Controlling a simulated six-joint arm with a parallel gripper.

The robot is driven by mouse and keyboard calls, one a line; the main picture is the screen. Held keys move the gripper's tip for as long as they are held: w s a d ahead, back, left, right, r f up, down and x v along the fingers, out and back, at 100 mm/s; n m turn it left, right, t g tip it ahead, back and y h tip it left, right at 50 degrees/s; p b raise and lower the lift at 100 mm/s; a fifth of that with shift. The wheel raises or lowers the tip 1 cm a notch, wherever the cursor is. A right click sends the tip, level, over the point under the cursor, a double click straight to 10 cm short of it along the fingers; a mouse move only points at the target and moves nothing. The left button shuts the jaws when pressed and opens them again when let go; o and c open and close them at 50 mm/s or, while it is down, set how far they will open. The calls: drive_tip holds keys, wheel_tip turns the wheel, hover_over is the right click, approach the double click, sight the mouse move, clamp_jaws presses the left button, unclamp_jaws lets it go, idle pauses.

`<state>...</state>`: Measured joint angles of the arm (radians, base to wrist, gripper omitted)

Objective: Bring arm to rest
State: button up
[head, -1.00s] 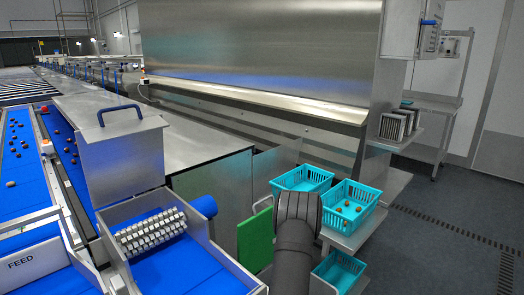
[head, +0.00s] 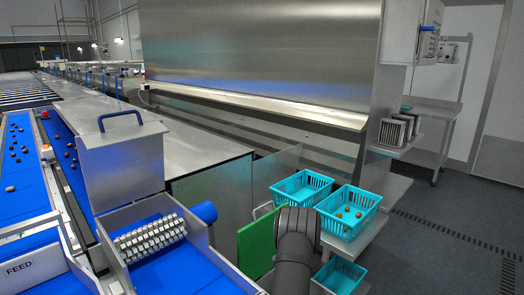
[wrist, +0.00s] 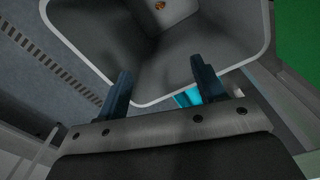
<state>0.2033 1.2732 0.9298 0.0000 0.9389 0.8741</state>
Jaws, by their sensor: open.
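My gripper (wrist: 162,66) shows in the wrist view with its two dark fingers spread apart and nothing between them. Beyond the fingertips is a grey bin (wrist: 150,103) with a pale rim and a small brown date (wrist: 160,4) inside. I cannot tell how far the fingers are from the rim. In the head view my dark arm rises at the bottom centre, beside a green panel (head: 256,245). My gripper is hidden there.
Left are a roller unit (head: 150,240) and blue belts (head: 22,190) carrying dates. Open floor (head: 455,225) lies to the right.

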wheel_tip(320, 180, down, 5)
drive_tip(key=w+a+r, duration=0.1)
drive_tip(key=a+r, duration=0.4)
drive_tip(key=r, duration=0.6)
drive_tip(key=w+a+r+m, duration=0.1)
drive_tip(key=a+r, duration=0.5)
drive_tip(key=r, duration=0.6)
drive_tip(key=a+r, duration=0.5)
drive_tip(key=r, duration=0.6)
drive_tip(key=s+a+r+n, duration=0.1)
drive_tip(key=s+a+r, duration=0.2)
drive_tip(key=a+r, duration=0.3)
drive_tip(key=s+a+r, duration=0.4)
drive_tip(key=a, duration=0.4)
drive_tip(key=s+a+r+n, duration=0.2)
drive_tip(key=s+a+r, duration=0.1)
drive_tip(key=s+a, duration=0.6)
drive_tip(key=shift+s+a, duration=0.35)
drive_tip(key=shift+s, duration=0.35)
